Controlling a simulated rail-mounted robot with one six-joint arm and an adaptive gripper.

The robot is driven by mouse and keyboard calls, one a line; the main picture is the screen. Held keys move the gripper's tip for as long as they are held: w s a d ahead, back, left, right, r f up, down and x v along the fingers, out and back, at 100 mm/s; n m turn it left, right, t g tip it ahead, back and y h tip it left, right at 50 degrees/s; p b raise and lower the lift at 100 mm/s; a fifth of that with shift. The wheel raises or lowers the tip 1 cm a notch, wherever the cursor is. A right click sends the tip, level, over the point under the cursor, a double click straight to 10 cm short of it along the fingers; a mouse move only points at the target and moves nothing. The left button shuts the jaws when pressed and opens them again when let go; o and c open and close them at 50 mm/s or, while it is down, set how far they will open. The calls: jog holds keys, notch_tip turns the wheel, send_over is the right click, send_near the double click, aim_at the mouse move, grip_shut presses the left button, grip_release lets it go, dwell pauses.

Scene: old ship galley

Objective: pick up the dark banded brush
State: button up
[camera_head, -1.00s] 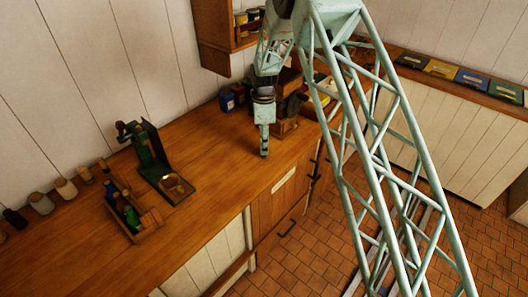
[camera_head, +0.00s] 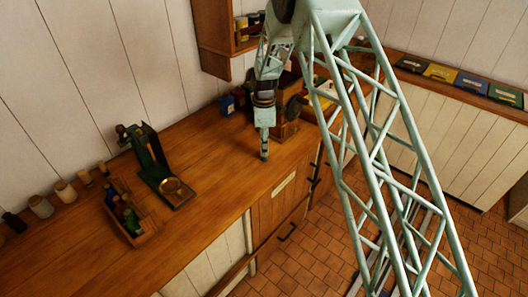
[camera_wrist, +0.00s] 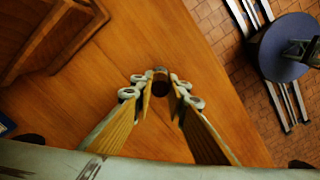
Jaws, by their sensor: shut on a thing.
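The dark brush (camera_wrist: 160,88) shows in the wrist view as a short dark brown, roundish end between my fingertips, seen from above. Its bands and lower part are hidden from that side. My gripper (camera_wrist: 160,80) is closed around it, with the fingers on both sides. In the head view my gripper (camera_head: 264,146) points straight down over the wooden counter, near its front edge. The brush is too small there to tell from the fingertips. I cannot tell whether it touches the counter.
On the wooden counter (camera_head: 215,160) a green scale-like device (camera_head: 152,160) and a wooden crate with bottles (camera_head: 128,212) stand to the left. Several jars (camera_head: 66,191) line the wall. A wooden box (camera_head: 286,126) stands just behind my gripper. Counter between gripper and scale is clear.

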jog(key=shift+r, duration=0.25)
jog(key=shift+r+b, duration=0.3)
jog(key=shift+r, duration=1.25)
jog(key=s+r+b, duration=0.1)
jog(key=s+b, duration=0.1)
jog(key=s, duration=1.4)
jog(key=shift+a+r, duration=0.2)
jog(key=shift+a, duration=0.25)
jog(key=shift+a, duration=0.1)
